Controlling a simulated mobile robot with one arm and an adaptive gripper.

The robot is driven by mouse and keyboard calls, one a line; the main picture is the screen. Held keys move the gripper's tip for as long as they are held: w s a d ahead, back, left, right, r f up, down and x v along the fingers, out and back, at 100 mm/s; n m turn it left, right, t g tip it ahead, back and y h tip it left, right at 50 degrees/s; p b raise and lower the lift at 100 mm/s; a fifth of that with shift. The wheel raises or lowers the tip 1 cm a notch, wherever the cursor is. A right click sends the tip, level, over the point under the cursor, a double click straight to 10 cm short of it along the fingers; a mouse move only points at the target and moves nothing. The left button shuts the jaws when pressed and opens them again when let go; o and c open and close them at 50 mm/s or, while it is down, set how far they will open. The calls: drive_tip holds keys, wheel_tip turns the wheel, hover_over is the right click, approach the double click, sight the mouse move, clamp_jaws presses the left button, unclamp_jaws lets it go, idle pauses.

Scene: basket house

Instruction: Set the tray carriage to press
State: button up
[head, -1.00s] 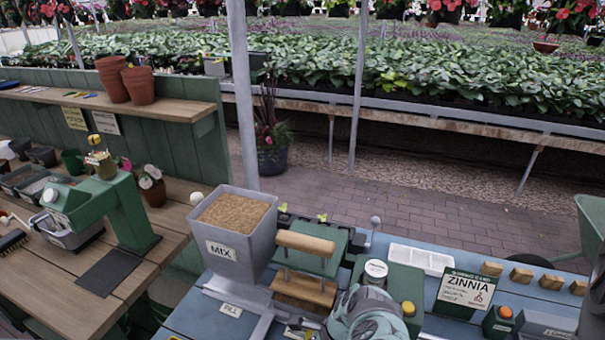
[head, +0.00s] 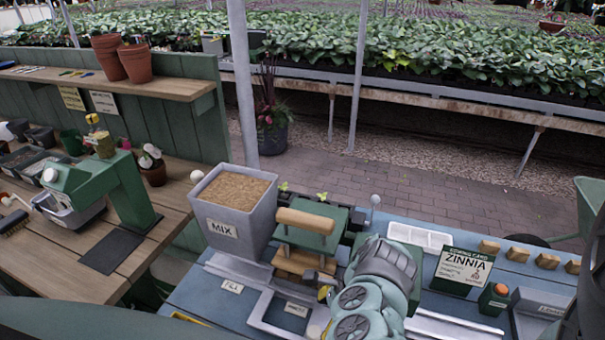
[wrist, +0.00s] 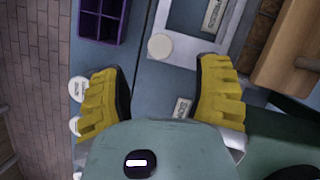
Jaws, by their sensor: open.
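The tray carriage is a grey open frame (head: 262,322) on the blue bench, in front of the press and right of the FILL label (head: 231,286). A second label (head: 297,309) shows inside or beside the frame; I cannot read it. In the wrist view, the frame (wrist: 178,22) has a pale round knob (wrist: 160,46) at its near end. The press has a wooden handle (head: 306,220) and a wooden block. My gripper (wrist: 160,88) is open and empty, its yellow fingers apart, with the knob ahead between them. In the head view my arm partly hides the gripper.
The grey MIX hopper (head: 235,205) stands left of the press. A dark purple compartment tray (wrist: 101,20) lies near the left finger in the wrist view. The ZINNIA sign (head: 463,270) and a white tray (head: 420,238) are to the right.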

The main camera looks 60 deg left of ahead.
drive_tip(key=v, duration=0.5)
drive_tip(key=shift+s, duration=0.1)
idle(0.7)
